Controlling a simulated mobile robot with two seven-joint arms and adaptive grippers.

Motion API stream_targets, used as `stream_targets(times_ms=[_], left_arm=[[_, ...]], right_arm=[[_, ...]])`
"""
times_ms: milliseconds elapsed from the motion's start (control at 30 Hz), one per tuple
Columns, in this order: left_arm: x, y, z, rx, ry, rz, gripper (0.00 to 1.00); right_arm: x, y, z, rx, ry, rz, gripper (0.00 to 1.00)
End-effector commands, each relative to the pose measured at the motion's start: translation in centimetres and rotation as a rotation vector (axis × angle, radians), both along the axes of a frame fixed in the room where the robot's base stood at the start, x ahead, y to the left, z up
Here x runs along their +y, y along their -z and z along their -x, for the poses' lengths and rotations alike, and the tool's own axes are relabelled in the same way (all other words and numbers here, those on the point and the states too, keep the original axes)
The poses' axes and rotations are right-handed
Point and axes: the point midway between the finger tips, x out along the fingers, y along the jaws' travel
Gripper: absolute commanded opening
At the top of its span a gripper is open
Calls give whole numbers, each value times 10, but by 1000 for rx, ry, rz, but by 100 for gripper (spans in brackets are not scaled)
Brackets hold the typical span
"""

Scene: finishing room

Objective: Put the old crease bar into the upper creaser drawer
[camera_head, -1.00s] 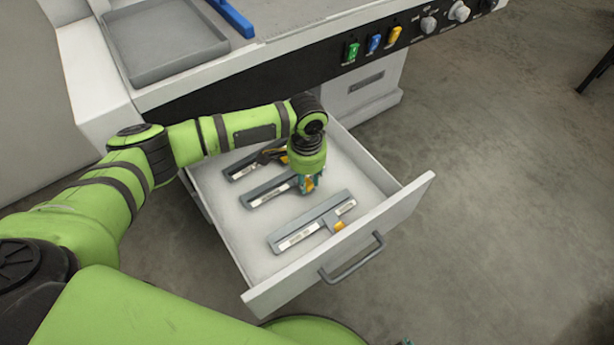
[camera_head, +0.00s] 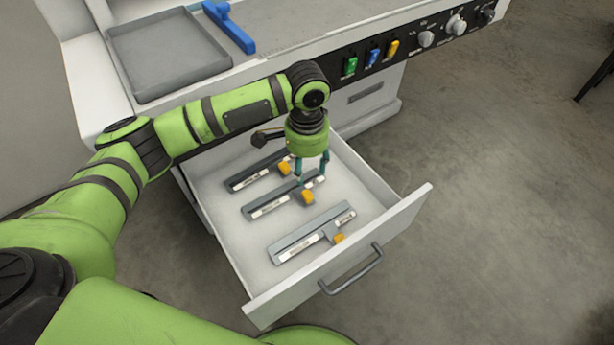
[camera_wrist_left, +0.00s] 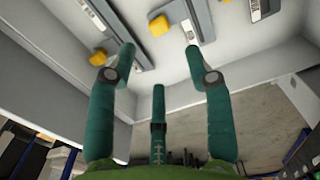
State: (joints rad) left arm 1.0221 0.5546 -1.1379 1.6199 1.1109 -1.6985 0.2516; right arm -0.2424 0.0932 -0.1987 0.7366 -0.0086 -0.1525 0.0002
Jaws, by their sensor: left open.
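Three grey crease bars with pale labels and yellow tabs lie side by side in the open white drawer (camera_head: 388,228): a back bar (camera_head: 240,183), a middle bar (camera_head: 262,206) and a front bar (camera_head: 300,243). I cannot tell by looks which is the old one. My left gripper (camera_head: 311,181) is open and empty, its teal fingers pointing down over the right end of the middle bar. In the left wrist view the spread fingers (camera_wrist_left: 160,52) have nothing between their tips, and a yellow tab (camera_wrist_left: 159,26) shows just beyond them. My right gripper is out of view.
The drawer's handle (camera_head: 352,270) faces the front right. Above it is the machine's panel with coloured switches (camera_head: 373,57) and knobs. A grey tray (camera_head: 165,85) and a blue tool (camera_head: 230,27) are on top. Bare floor (camera_head: 500,200) lies to the right.

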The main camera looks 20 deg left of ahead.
Motion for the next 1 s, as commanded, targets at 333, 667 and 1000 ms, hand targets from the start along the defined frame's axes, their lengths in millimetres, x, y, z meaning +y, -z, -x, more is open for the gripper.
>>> stream_targets(times_ms=[333, 667, 1000], left_arm=[[0, -24, 0, 1, -1, -1, 52], [0, -24, 0, 1, -1, 0, 52], [0, -24, 0, 1, -1, 0, 52]], right_arm=[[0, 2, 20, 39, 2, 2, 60], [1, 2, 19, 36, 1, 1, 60], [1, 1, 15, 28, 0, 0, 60]])
